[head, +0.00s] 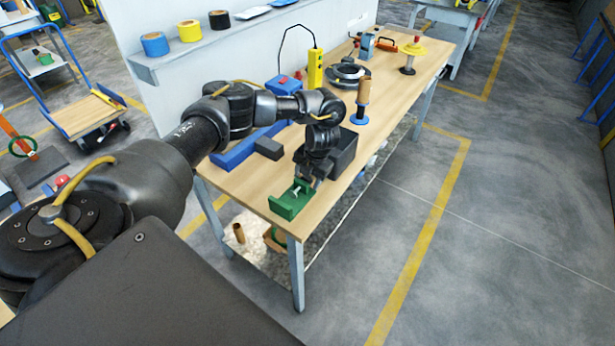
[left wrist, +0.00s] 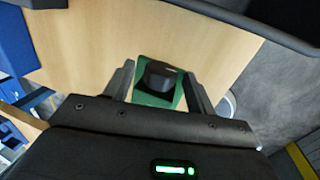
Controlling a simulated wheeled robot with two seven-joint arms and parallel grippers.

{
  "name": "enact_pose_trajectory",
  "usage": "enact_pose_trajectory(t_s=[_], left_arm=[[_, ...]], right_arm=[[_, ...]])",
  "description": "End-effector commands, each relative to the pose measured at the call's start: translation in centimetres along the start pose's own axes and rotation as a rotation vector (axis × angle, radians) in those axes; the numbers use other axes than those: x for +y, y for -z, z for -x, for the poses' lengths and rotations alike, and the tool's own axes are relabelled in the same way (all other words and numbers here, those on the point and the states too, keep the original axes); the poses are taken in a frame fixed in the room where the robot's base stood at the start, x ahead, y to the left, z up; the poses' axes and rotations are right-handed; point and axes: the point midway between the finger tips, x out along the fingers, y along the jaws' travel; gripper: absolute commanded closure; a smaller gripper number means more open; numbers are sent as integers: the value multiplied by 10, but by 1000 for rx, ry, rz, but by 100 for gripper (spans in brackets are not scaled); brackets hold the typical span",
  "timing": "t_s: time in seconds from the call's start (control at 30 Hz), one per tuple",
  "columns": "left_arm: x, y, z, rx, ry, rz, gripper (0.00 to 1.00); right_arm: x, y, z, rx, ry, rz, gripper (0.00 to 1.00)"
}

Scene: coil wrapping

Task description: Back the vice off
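The green vice (head: 287,206) sits at the near end of the wooden bench. My left gripper (head: 307,181) is above and close to it, pointing down, and partly hides it. In the left wrist view the vice's green body (left wrist: 152,99) shows between my two fingers, with a dark block-like part (left wrist: 160,75) on it. The fingers stand apart on either side, with gaps to the dark part, so the gripper is open. I cannot tell how far apart the vice's jaws are. My right gripper is in neither view.
A dark open bin (head: 344,158) stands right behind the gripper. A blue block (head: 236,150) and a small dark block (head: 269,148) lie to the left. A spindle with a tan roll (head: 363,92), a black ring (head: 347,73) and a yellow pendant (head: 315,68) stand farther back.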

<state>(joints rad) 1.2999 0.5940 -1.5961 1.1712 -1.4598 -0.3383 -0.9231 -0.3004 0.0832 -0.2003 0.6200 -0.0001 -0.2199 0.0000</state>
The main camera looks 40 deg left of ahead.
Motion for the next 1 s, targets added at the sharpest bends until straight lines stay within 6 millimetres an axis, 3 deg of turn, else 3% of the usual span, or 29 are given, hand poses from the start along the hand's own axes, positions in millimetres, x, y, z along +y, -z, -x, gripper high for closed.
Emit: enact_pose_trajectory(t_s=[0.3, 0.7, 1.0], left_arm=[[0, -1, 7, -2, 1, -2, 44], [0, -2, 79, -5, -1, -3, 44], [0, 0, 107, 0, -1, -1, 44]], right_arm=[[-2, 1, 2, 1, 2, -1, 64], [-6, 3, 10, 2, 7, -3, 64], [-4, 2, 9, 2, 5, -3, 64]])
